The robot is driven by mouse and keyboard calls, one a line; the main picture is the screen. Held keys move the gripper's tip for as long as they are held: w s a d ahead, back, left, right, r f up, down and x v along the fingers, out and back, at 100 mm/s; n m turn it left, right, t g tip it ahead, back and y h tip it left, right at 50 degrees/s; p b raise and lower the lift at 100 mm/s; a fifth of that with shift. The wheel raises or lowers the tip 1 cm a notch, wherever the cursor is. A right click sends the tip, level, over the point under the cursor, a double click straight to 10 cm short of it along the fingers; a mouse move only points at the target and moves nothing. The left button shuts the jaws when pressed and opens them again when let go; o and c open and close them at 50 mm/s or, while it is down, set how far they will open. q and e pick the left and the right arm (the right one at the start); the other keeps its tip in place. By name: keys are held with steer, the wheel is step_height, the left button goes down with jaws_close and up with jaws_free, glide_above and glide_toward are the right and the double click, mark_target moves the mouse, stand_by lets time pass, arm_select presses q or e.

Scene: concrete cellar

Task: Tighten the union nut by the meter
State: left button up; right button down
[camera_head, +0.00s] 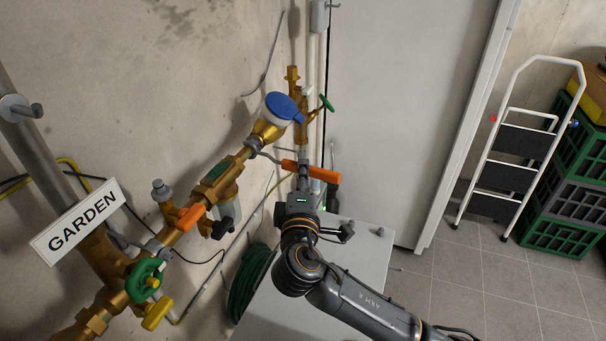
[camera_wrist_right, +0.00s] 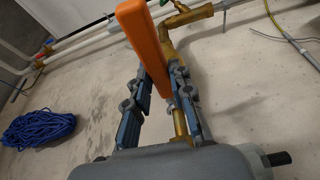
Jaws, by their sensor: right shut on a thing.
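The meter with its blue lid (camera_head: 281,106) sits on the sloping brass pipe by the wall in the head view. Brass fittings (camera_head: 266,131) join it on its lower left side; I cannot clearly tell the union nut from them. My right gripper (camera_head: 303,185) is below and right of the meter, at an orange handle (camera_head: 318,172). In the right wrist view my fingers (camera_wrist_right: 163,90) stand on either side of the orange handle (camera_wrist_right: 145,48) and are shut on it. A brass pipe (camera_wrist_right: 181,122) runs behind it. My left gripper is not in view.
A GARDEN sign (camera_head: 85,228), a green handwheel (camera_head: 145,281) and another orange lever (camera_head: 190,217) are along the pipe at left. A green hose coil (camera_head: 249,283) hangs below. A step ladder (camera_head: 515,150) and green crates (camera_head: 560,236) stand at right. A blue rope coil (camera_wrist_right: 38,129) shows in the wrist view.

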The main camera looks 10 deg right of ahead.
steer(key=shift+w+d, duration=0.5)
steer(key=shift+w, duration=0.3)
stand_by(0.4)
steer(key=f+b, duration=0.1)
steer(key=b, duration=0.2)
steer(key=shift+a+f+m, duration=0.1)
steer(key=shift+f+m, duration=0.1)
steer(key=shift+m, duration=0.2)
steer(key=f+m+b, duration=0.1)
steer(key=b, duration=0.4)
steer(key=f+m+t+h+b, duration=0.1)
steer(key=b, duration=0.1)
steer(key=shift+w+a+f+m, duration=0.2)
steer(key=shift+a+f+m, duration=0.1)
steer(key=shift+f, duration=0.05)
steer(key=shift+s+a, duration=0.1)
stand_by(0.4)
steer(key=shift+s+a, duration=0.3)
steer(key=shift+s, duration=0.25)
